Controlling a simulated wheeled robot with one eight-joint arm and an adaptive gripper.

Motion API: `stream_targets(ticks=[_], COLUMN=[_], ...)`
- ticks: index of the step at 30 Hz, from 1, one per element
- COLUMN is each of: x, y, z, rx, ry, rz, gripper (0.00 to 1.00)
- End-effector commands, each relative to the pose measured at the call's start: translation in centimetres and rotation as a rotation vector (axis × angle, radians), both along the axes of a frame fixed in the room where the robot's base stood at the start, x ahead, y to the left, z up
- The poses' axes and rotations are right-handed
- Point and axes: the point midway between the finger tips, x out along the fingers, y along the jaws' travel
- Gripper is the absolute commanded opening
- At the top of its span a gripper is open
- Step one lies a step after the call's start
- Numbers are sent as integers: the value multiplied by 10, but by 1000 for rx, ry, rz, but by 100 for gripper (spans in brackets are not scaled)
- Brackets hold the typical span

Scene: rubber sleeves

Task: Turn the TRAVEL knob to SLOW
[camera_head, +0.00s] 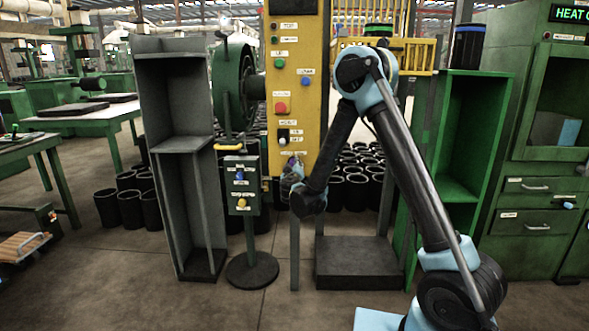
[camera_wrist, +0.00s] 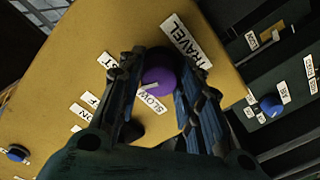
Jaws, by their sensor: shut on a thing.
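The purple TRAVEL knob (camera_wrist: 159,78) sits on the yellow panel (camera_wrist: 62,62) in the wrist view, below the TRAVEL label (camera_wrist: 187,41). The SLOW label (camera_wrist: 152,104) is at the knob's lower side, and a partly covered label ending in "ST" (camera_wrist: 107,61) is to its left. A pale mark at the knob's lower left edge lies toward SLOW; its exact angle is hard to tell. My gripper (camera_wrist: 158,70) is shut on the knob, one finger on each side. In the head view my gripper (camera_head: 292,170) is at the lower end of the yellow panel (camera_head: 297,55).
A control pedestal (camera_head: 240,188) with blue and yellow knobs stands just left of my gripper. A grey open shelf (camera_head: 178,146) is farther left and a green cabinet (camera_head: 463,130) is right. Black rubber sleeves (camera_head: 357,190) stand behind. The front floor is clear.

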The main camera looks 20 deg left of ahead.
Motion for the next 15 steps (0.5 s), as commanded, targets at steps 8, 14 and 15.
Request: stream_targets(ticks=[8,14,15], x=[0,0,0], y=[0,0,0], z=[0,1,1], rx=[-224,-409,-446], ry=[-54,-98,-107], rz=[2,2,2], gripper=[9,9,9])
